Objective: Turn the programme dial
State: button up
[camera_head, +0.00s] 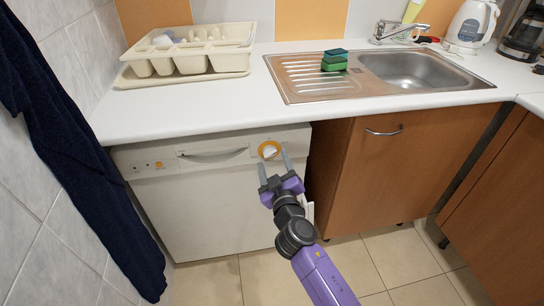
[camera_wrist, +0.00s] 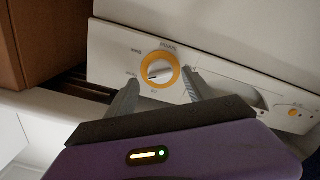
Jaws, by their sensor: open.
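The programme dial (camera_head: 269,150) is a white knob in a yellow-orange ring on the control panel of a white dishwasher (camera_head: 215,210), near its right end. In the wrist view the dial (camera_wrist: 158,70) sits a little beyond the fingertips, between them, with its grip bar slanted. My gripper (camera_head: 272,163) points at the panel with its two grey fingers apart. In the wrist view the fingers of my gripper (camera_wrist: 160,80) lie to the left and right of the dial. I cannot tell whether they touch the panel.
A wooden cabinet (camera_head: 395,175) stands right of the dishwasher. Above are a white worktop (camera_head: 215,105), a cream dish rack (camera_head: 190,50), a steel sink (camera_head: 410,70) and green sponges (camera_head: 334,62). A dark blue cloth (camera_head: 80,150) hangs at the left. The tiled floor (camera_head: 400,255) is clear.

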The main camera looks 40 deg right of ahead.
aim_at(270, 153)
jog(key=shift+x, duration=1.45)
grip_shut()
jog(key=n, duration=0.5)
jog(key=shift+a+n, duration=0.1)
jog(key=shift+n, duration=0.2)
jog(key=n+p, duration=0.1)
jog(key=n, duration=0.5)
jog(key=shift+n, duration=0.3)
